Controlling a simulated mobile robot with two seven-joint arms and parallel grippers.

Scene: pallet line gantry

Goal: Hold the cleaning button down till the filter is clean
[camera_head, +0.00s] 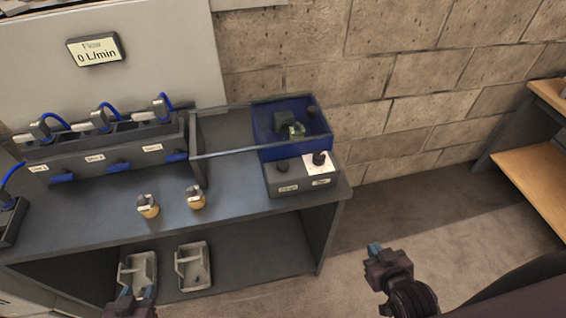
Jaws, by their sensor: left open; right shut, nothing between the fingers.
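A grey control box (301,176) stands at the right end of the bench. It has two dark knobs or buttons on top, a left one (282,165) and a right one (319,157) on a white patch. Their labels are too small to read surely. Behind it is a see-through blue tank (264,126) with a dark block and a small pale part (297,130) inside; I cannot tell whether that part is the filter or how clean it is. My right gripper (375,249) is shut and empty, right of and below the box, apart from it. My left gripper (138,293) is open at the bottom left.
The bench (235,205) holds a grey rack (110,150) with blue levers and hoses, and two brass fittings (148,207) (196,197). Two grey caddies (193,266) (138,268) sit below. A display (95,50) reads Flow 0 L/min. A wooden shelf (545,175) stands right.

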